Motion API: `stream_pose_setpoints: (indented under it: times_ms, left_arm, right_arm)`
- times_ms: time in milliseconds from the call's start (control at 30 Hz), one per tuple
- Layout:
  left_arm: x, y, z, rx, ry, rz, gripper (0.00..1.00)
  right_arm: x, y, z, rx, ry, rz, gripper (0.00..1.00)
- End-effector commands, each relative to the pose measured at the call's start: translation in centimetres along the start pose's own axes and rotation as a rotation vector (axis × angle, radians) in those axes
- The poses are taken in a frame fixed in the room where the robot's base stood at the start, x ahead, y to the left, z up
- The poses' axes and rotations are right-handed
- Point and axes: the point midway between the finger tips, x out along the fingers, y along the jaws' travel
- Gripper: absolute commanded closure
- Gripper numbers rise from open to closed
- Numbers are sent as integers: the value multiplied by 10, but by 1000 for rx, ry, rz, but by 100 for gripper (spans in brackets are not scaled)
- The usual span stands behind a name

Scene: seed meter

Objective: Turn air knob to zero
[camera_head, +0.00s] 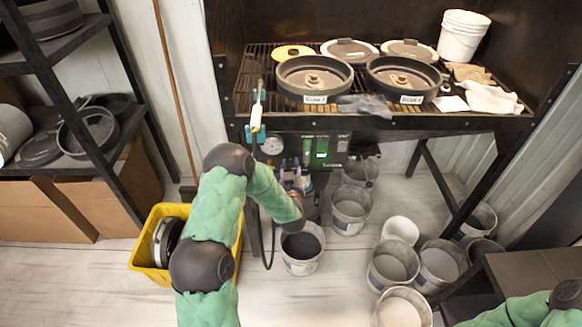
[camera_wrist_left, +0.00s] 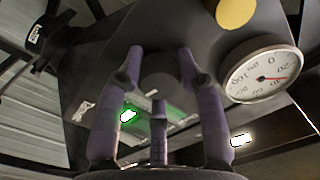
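The dark round air knob (camera_wrist_left: 158,76) sits on the dark panel in the left wrist view. My left gripper (camera_wrist_left: 160,62) has its purple fingers around the knob, one on each side and a third below. Whether the fingers press on it cannot be told. In the head view my left gripper (camera_head: 290,167) reaches up to the panel under the bench and hides the knob. A white round gauge (camera_wrist_left: 262,72) with a red needle is right of the knob; it also shows in the head view (camera_head: 272,145). The needle's exact reading is unclear. My right gripper is out of view.
A lit green display (camera_head: 321,149) is right of the gripper. The black bench (camera_head: 420,122) with round pans is above. Several buckets (camera_head: 351,205) stand below on the floor, and a yellow crate (camera_head: 150,262) stands left of my arm. A black shelf is at the left.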

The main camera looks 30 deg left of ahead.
Motion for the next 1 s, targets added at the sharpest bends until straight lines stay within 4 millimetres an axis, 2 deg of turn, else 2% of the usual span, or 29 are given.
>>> stream_pose_setpoints:
  times_ms: [33,67,533,1000]
  left_arm:
    - [0,0,0,0,1,-1,88]
    - [0,0,0,0,1,-1,96]
    - [0,0,-1,-78,3,-1,97]
    - [1,-1,-2,-471,6,-1,97]
  right_arm:
    - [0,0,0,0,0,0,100]
    - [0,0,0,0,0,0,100]
    - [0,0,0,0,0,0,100]
    - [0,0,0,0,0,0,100]
